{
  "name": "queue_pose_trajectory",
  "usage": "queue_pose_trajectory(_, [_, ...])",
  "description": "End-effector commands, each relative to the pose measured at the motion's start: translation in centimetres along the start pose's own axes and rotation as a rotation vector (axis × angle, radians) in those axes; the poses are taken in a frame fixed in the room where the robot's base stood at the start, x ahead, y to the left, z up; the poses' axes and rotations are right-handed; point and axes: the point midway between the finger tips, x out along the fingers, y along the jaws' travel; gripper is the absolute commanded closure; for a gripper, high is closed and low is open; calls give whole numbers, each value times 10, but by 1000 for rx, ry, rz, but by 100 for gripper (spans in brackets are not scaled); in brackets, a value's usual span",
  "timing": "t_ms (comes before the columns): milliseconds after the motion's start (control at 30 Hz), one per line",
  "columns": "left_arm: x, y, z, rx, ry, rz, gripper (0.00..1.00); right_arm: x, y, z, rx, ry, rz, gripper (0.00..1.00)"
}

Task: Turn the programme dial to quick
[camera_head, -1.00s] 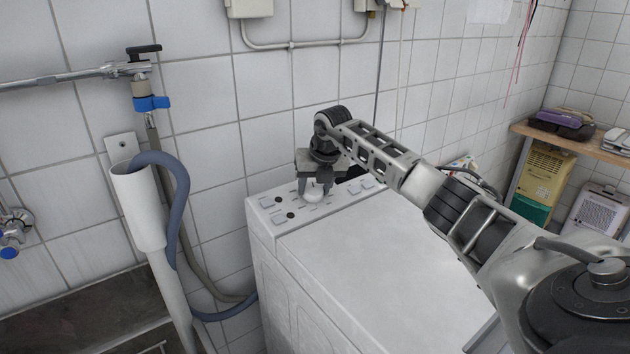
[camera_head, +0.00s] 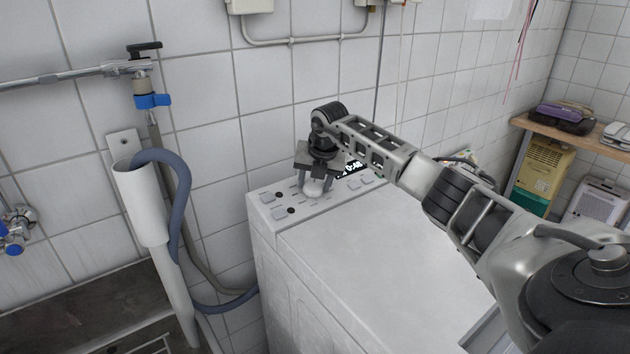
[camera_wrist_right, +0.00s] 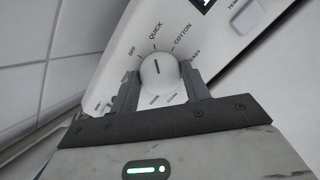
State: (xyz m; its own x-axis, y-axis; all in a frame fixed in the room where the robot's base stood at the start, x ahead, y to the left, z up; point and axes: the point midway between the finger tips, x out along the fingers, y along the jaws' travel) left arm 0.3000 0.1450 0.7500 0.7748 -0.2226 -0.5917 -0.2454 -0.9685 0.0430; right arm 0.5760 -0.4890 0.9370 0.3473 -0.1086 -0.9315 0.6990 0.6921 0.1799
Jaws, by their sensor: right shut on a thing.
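The white programme dial (camera_head: 315,187) sits on the control panel at the back of the white washing machine (camera_head: 375,245). My right gripper (camera_head: 316,184) is shut on it from above. In the right wrist view the dial (camera_wrist_right: 160,73) sits between the two fingers of my right gripper (camera_wrist_right: 160,88). The dark pointer line on the dial points up at the QUICK label (camera_wrist_right: 155,30). OFF (camera_wrist_right: 133,48) is to its left and COTTON (camera_wrist_right: 183,33) to its right. The lower labels are partly hidden. My left gripper is out of view.
A lit display (camera_head: 351,168) with white digits is partly hidden by my right arm. Panel buttons (camera_head: 268,198) flank the dial. The tiled wall rises close behind the machine. A standpipe (camera_head: 140,205) with a grey hose stands left. A wooden shelf (camera_head: 590,145) is at right.

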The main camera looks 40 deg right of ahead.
Motion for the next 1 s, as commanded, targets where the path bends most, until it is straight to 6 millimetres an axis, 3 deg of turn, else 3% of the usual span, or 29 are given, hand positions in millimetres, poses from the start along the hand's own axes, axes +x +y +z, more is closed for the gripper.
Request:
queue_pose_trajectory(33, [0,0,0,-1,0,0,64,-1,0,2,0,-5,2,76])
queue_pose_trajectory(67, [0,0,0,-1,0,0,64,-1,0,2,0,-5,2,48])
queue_pose_trajectory(100, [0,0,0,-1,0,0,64,-1,0,2,0,-5,2,37])
queue_pose_trajectory(133, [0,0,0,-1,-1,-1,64,-1,0,2,0,-5,2,33])
queue_pose_trajectory(433, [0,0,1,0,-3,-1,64,-2,0,1,-1,-2,1,33])
queue_pose_trajectory(567, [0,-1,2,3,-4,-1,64,-13,0,2,-2,-6,2,33])
queue_pose_trajectory(1000, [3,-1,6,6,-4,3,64,-112,0,1,-2,-8,4,33])
